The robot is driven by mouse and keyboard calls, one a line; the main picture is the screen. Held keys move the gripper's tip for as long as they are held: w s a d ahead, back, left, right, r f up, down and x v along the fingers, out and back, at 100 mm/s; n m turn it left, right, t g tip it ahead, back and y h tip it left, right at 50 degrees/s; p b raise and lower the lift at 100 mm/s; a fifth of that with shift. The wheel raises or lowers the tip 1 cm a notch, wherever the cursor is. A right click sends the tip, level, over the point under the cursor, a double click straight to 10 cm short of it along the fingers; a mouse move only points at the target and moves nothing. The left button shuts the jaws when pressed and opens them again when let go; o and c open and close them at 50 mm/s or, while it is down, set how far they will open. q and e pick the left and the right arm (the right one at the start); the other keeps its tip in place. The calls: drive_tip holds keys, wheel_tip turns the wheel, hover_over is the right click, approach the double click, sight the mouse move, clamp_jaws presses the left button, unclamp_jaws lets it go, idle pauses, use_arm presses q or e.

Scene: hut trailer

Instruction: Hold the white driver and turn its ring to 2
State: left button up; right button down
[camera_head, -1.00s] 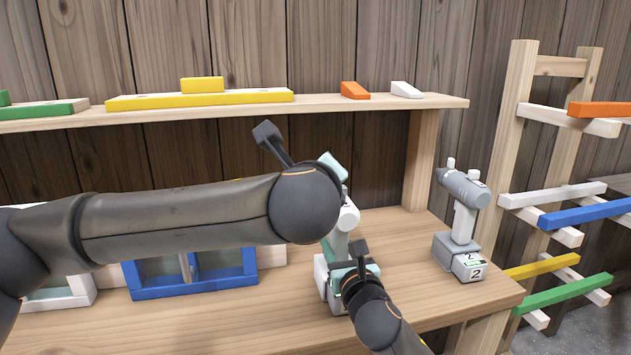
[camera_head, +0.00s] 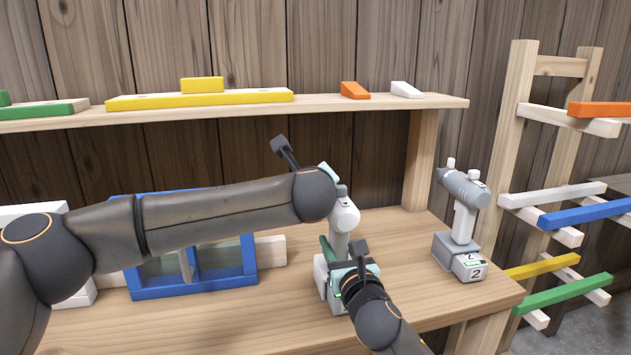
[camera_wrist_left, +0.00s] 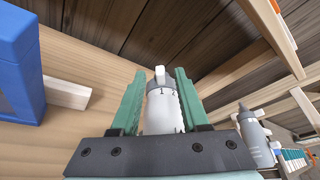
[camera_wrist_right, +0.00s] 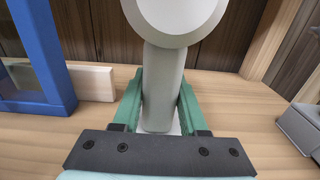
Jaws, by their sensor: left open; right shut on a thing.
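The white driver (camera_head: 344,218) stands upright on the bench, partly hidden in the head view by my left wrist. My right gripper (camera_head: 342,248) is shut on its handle; the right wrist view shows the handle (camera_wrist_right: 162,90) between the green fingers. My left gripper (camera_head: 328,174) is mostly hidden behind its own wrist in the head view. In the left wrist view its fingers (camera_wrist_left: 158,98) are open, one on each side of the driver's head. The grey ring (camera_wrist_left: 162,85) with a white tab lies between them; its dark marks are too small to read surely.
A grey driver (camera_head: 463,195) on a base marked 2 stands at the right of the bench (camera_head: 400,228). A blue-framed window (camera_head: 195,290) stands to the left. A shelf (camera_head: 330,103) with coloured blocks runs above. A rack with coloured bars (camera_head: 590,212) is at far right.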

use_arm(q)
drive_tip(key=shift+w+f, duration=0.1)
drive_tip(key=shift+w, duration=0.15)
drive_tip(key=shift+c, duration=0.2)
clamp_jaws()
idle(0.4)
